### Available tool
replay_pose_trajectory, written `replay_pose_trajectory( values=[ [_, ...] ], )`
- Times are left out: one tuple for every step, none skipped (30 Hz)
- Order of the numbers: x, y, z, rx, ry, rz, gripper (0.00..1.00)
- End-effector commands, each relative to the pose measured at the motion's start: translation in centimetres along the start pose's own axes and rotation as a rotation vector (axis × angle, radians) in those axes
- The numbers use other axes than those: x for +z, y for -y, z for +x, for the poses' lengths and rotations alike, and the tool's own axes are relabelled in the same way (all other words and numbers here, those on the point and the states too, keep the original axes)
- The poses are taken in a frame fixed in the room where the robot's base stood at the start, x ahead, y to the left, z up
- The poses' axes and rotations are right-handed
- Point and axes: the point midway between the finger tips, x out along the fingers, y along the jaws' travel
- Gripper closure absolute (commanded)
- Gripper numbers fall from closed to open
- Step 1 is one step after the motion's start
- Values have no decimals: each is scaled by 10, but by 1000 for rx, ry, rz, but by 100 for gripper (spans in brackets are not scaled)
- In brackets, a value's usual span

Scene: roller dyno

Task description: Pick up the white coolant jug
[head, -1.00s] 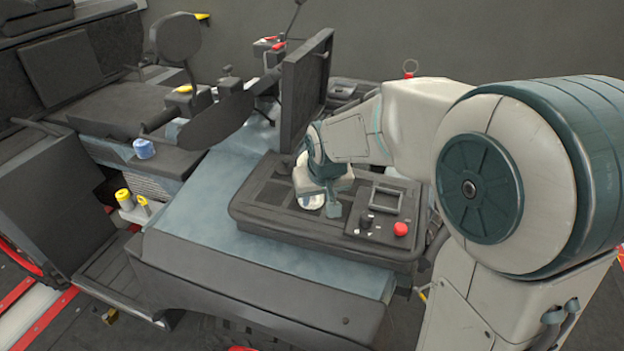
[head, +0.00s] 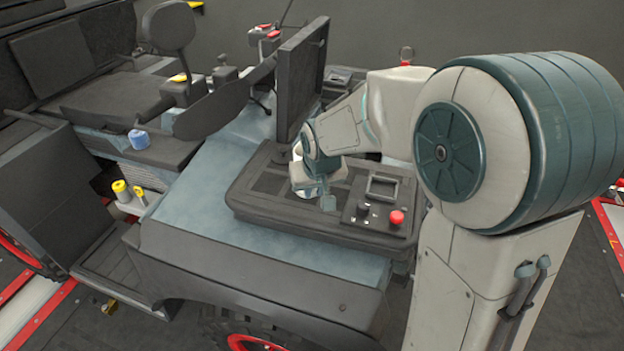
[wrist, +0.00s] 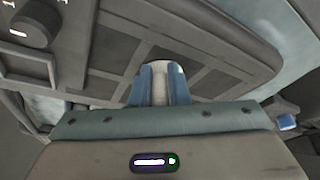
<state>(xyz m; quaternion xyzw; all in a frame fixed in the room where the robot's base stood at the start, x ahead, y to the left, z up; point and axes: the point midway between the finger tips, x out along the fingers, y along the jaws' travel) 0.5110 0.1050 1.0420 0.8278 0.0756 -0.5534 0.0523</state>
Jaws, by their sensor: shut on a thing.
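My gripper (head: 316,193) is over the dark console panel (head: 262,182) on the vehicle, pointing down. In the wrist view its two blue fingers (wrist: 163,84) are shut on a pale thing, which I take for the white coolant jug (wrist: 161,86). Only a narrow strip of it shows between the fingers. In the head view the gripper and wrist hide most of it, with a small white patch (head: 305,193) showing beside the fingers. I cannot tell whether it touches the panel.
An upright dark screen (head: 303,78) stands just behind my gripper. A red button (head: 397,216) and a black knob (head: 362,209) are on the panel to its right. A blue cap (head: 140,140) and yellow-topped containers (head: 122,191) are at the left. The blue-grey deck left of the panel is clear.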

Motion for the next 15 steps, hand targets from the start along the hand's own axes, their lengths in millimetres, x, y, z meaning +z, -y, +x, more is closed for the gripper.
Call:
replay_pose_trajectory(
  values=[
    [-1, 0, -1, 0, -2, 0, 100],
    [-1, 0, -2, 0, -2, 0, 100],
    [-2, 0, -2, 0, -2, 0, 100],
    [-2, 0, -3, 0, -2, 0, 100],
    [-2, 0, -4, 0, -3, 0, 100],
    [-3, 0, -6, 0, -3, 0, 100],
    [-4, 0, -7, 0, -3, 0, 100],
    [-4, 0, -9, 0, -3, 0, 100],
    [-6, 0, -12, 0, -3, 0, 100],
    [-6, 0, -14, 0, -4, 0, 100],
    [-8, 0, -16, 0, -5, 0, 100],
    [-9, 0, -20, 0, -5, 0, 100],
    [-10, 0, -22, 0, -4, 0, 100],
    [-11, 0, -25, 0, -5, 0, 100],
    [-13, 0, -29, 0, -5, 0, 100]
  ],
)
